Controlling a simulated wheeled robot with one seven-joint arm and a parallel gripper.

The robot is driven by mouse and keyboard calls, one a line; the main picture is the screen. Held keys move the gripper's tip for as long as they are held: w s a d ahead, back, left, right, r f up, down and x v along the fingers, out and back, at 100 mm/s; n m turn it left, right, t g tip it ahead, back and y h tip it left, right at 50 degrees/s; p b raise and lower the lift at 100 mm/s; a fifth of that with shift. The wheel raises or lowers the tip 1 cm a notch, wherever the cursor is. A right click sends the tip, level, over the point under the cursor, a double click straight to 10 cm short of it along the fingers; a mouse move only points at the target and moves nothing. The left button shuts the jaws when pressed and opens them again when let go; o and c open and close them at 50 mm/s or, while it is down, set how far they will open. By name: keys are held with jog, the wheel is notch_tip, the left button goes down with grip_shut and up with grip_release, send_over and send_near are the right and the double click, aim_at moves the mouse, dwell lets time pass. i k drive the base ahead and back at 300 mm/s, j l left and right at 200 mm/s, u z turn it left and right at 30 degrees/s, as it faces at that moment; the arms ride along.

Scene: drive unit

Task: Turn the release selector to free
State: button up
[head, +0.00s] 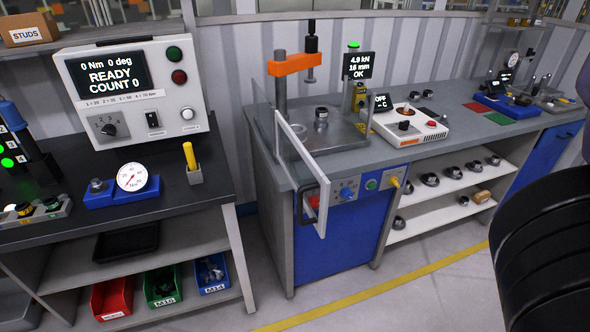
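No label reading "release" or "free" is legible in the head view. Which knob is the release selector I cannot tell for certain. My gripper is not in view.
A clear guard door with a white frame (302,178) stands at the press bench's left front. A black ribbed shape fills the right edge and hides part of the floor. The press (295,64) has an orange arm. Floor is free before the benches, with a yellow line (350,288).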

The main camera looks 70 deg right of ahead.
aim_at(393, 179)
jog(key=z, duration=2.2)
